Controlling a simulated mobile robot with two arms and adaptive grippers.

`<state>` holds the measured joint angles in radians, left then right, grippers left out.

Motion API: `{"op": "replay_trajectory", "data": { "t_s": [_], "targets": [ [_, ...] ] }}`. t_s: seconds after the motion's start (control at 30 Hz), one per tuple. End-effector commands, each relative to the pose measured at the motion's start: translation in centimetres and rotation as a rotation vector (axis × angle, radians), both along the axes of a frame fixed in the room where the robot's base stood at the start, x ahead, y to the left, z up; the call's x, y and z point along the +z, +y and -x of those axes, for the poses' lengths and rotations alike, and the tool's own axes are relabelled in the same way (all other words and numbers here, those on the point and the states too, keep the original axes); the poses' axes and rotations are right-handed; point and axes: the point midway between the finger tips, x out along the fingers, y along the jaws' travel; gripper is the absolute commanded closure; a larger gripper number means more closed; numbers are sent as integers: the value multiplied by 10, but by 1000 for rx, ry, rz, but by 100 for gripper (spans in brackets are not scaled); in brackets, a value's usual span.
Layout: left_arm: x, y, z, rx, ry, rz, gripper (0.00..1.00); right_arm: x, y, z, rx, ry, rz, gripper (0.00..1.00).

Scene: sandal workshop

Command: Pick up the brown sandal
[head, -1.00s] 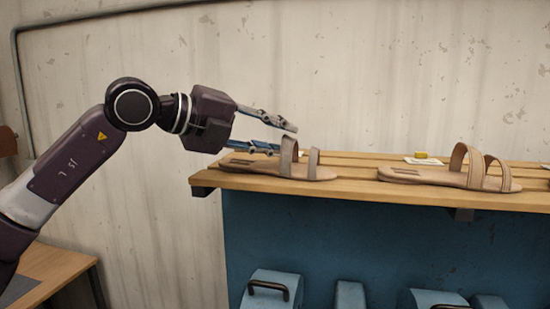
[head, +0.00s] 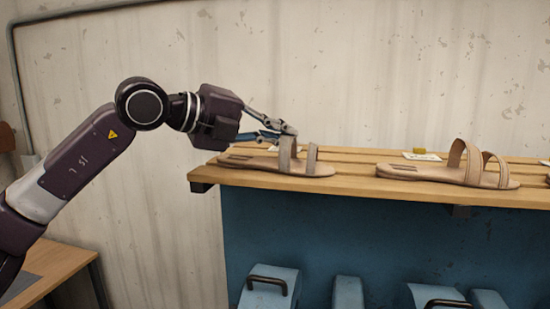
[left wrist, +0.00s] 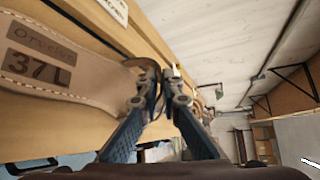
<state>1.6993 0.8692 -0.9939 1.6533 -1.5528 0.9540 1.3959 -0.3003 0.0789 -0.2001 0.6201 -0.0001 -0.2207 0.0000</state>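A brown sandal (head: 258,164) with two greyish-brown straps lies flat on the left end of the wooden shelf. Its insole (left wrist: 62,75) shows in the left wrist view, marked "37 L". My left gripper (head: 290,131) is at the top of the sandal's rear strap, and its fingers have come together on it. The left wrist view shows the fingertips (left wrist: 160,98) close together around the strap, which is partly hidden between them. The sole still rests on the shelf. My right gripper is not in view.
A second, tan sandal (head: 450,173) lies to the right on the same slatted shelf (head: 350,178). A small yellow item (head: 419,151) on a white card is behind it. A wall stands behind the shelf. Blue boxes (head: 270,285) are below.

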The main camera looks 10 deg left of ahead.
Motion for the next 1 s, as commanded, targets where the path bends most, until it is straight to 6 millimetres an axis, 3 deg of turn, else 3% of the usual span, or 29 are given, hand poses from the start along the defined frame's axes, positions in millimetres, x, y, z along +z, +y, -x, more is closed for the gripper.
{"op": "replay_trajectory", "data": {
  "t_s": [0.17, 0.37, 0.47, 0.8, 1.0],
  "targets": [
    [1, 0, 0, 1, 1, -1, 100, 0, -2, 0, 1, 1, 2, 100],
    [19, 0, 0, 1, -3, 1, 100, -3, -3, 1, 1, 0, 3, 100],
    [38, -1, 0, 0, -6, 1, 100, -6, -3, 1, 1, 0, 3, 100],
    [137, -1, 1, 0, -3, 3, 100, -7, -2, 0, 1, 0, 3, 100],
    [176, -1, 1, -1, -1, 1, 100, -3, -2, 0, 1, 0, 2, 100]
  ]
}}
